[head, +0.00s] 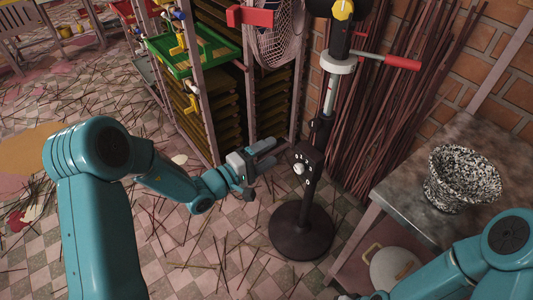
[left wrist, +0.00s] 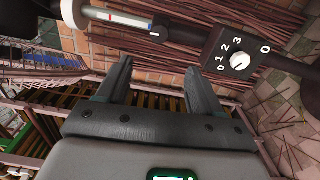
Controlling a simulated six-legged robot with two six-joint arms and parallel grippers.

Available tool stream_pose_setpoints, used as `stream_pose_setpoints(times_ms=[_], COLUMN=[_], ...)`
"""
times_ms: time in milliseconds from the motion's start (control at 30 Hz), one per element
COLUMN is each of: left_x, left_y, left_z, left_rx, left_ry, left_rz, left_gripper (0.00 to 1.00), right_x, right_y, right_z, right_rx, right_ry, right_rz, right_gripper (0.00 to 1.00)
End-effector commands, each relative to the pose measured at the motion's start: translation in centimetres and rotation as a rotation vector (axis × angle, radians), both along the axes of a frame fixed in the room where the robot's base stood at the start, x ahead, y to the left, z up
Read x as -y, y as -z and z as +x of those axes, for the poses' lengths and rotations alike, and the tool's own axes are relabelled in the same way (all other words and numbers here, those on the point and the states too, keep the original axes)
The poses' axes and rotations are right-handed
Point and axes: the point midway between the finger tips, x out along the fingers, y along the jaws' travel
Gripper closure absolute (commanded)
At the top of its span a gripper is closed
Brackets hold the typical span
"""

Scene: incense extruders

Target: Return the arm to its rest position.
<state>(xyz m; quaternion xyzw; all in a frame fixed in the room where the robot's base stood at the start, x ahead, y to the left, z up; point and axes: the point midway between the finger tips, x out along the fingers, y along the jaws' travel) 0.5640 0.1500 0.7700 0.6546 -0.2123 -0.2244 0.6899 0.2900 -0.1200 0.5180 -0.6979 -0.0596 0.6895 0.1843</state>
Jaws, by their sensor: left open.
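My left gripper (head: 266,155) is open and empty in the head view. It is beside the black control box with a white dial (head: 298,168) on a stand, and a small gap seems to separate them. In the left wrist view the two dark fingers of the left gripper (left wrist: 159,85) stand apart with nothing between them. The dial box (left wrist: 238,58) shows there to the upper right, with numbers around its knob. My right arm (head: 490,250) shows at the lower right, and its fingertips cannot be made out.
The stand's round black base (head: 301,229) rests on the tiled floor. A table (head: 400,196) with a speckled pot (head: 461,178) is at right. Thin sticks litter the floor.

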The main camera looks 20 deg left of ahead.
Motion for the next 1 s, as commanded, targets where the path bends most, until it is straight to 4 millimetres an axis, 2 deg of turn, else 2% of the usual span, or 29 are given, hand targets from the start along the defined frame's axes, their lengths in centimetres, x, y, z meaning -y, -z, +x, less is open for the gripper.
stream_pose_setpoints(times_ms=[367, 467, 500, 567, 667, 700, 767, 800, 900, 1000], left_x=[0.1, 1.2, 2.1, 4.0, 7.1, 7.9, 8.4, 8.2, 6.5, 4.1], left_y=[0.1, 1.2, 2.1, 4.2, 8.8, 10.8, 13.6, 15.4, 19.3, 22.1], left_z=[0.0, -0.9, -1.8, -3.9, -9.5, -12.2, -16.5, -19.3, -24.9, -28.0], left_rx=[-0.002, -0.051, -0.095, -0.192, -0.414, -0.508, -0.645, -0.729, -0.882, -0.933], left_ry=[0.002, 0.054, 0.101, 0.200, 0.405, 0.486, 0.596, 0.661, 0.767, 0.804], left_rz=[0.000, 0.003, 0.010, 0.026, 0.096, 0.143, 0.236, 0.312, 0.533, 0.751], left_gripper=[0.34, 0.34, 0.34, 0.34, 0.34, 0.34, 0.34, 0.34, 0.34, 0.34], right_x=[0.0, 0.0, 0.0, 0.0, 0.0, 0.0, 0.0, 0.0, 0.0, 0.0], right_y=[0.0, 0.0, 0.0, 0.0, 0.0, 0.0, 0.0, 0.0, 0.0, 0.0], right_z=[0.0, 0.0, 0.0, 0.0, 0.0, 0.0, 0.0, 0.0, 0.0, 0.0], right_rx=[0.000, 0.000, 0.000, 0.000, 0.000, 0.000, 0.000, 0.000, 0.000, 0.000], right_ry=[0.000, 0.000, 0.000, 0.000, 0.000, 0.000, 0.000, 0.000, 0.000, 0.000], right_rz=[0.000, 0.000, 0.000, 0.000, 0.000, 0.000, 0.000, 0.000, 0.000, 0.000], right_gripper=[0.49, 0.49, 0.49, 0.49, 0.49, 0.49, 0.49, 0.49, 0.49, 0.49])
